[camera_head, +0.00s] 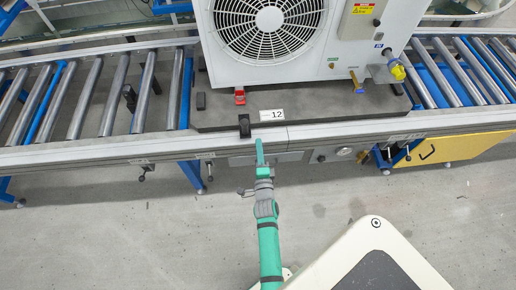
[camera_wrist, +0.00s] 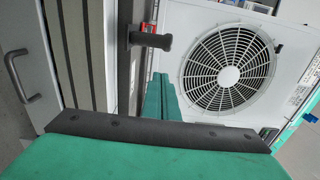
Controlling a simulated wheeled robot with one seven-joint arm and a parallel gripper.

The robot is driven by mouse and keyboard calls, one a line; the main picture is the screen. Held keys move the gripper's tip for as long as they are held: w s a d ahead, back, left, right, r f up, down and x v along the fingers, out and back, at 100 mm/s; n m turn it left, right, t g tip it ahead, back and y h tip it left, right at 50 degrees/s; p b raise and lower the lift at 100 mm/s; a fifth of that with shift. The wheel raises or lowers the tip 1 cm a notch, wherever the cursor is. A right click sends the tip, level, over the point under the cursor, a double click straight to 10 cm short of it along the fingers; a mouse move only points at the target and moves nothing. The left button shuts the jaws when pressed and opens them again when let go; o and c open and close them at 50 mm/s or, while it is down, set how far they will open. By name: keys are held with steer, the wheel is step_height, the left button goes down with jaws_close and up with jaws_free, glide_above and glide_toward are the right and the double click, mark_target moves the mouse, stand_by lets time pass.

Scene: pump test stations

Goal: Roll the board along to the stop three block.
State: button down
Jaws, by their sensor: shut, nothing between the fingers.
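The board (camera_head: 315,103) is a dark grey slab on the roller line, with a white outdoor fan unit (camera_head: 225,62) standing on it. A small plate reading 12 (camera_head: 272,115) lies at the board's front edge. A black upright post (camera_head: 244,126) stands at the front rail beside the board. A black knob-like piece shows in the wrist view (camera_wrist: 150,41). I cannot tell which piece is the stop three block. My gripper (camera_head: 260,146) is shut and empty, just in front of the rail and below the plate. Its green fingers also show in the wrist view (camera_wrist: 160,98).
Bare rollers (camera_head: 92,95) run left of the board, and more rollers (camera_head: 460,70) run to its right. A yellow panel (camera_head: 455,150) is at right. The floor in front is clear.

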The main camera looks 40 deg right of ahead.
mark_target(250, 133)
steer(key=w+d+f, duration=0.1)
steer(key=w, duration=0.2)
steer(key=w+d, duration=0.2)
steer(key=w, duration=0.1)
steer(key=w+d+f, duration=0.1)
steer(key=w+d, duration=0.1)
steer(key=w, duration=0.1)
steer(key=shift+w+d+f, duration=0.15)
steer(key=shift+f, duration=0.2)
steer(key=shift+w, duration=0.15)
steer(key=shift+w+a, duration=0.45)
steer(key=shift+a, duration=0.3)
steer(key=shift+w+a, duration=0.1)
steer(key=shift+a, duration=0.05)
